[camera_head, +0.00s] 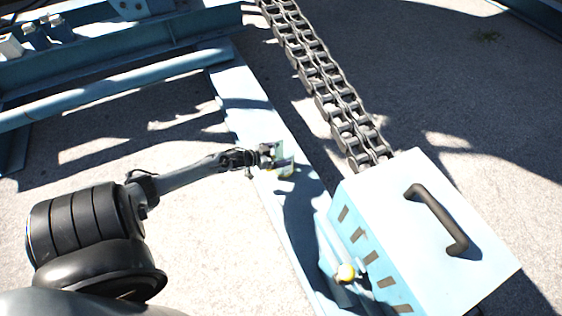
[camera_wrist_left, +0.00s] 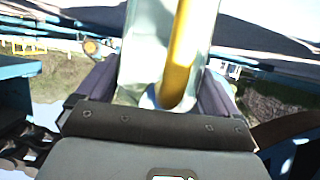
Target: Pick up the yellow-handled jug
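The yellow-handled jug (camera_head: 284,169) is small in the head view, at the end of my left arm, over the pale blue beam. In the left wrist view its pale, see-through body with the yellow handle (camera_wrist_left: 182,50) fills the space between my fingers. My left gripper (camera_head: 272,158) has a dark finger against each side of the jug, as the left wrist view (camera_wrist_left: 160,92) shows. The jug's lower end and the fingertips are partly hidden. I cannot tell whether the jug touches the beam. My right gripper is not in view.
Blue steel beams (camera_head: 110,55) lie at upper left. Bare concrete (camera_head: 215,235) lies beside my arm.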

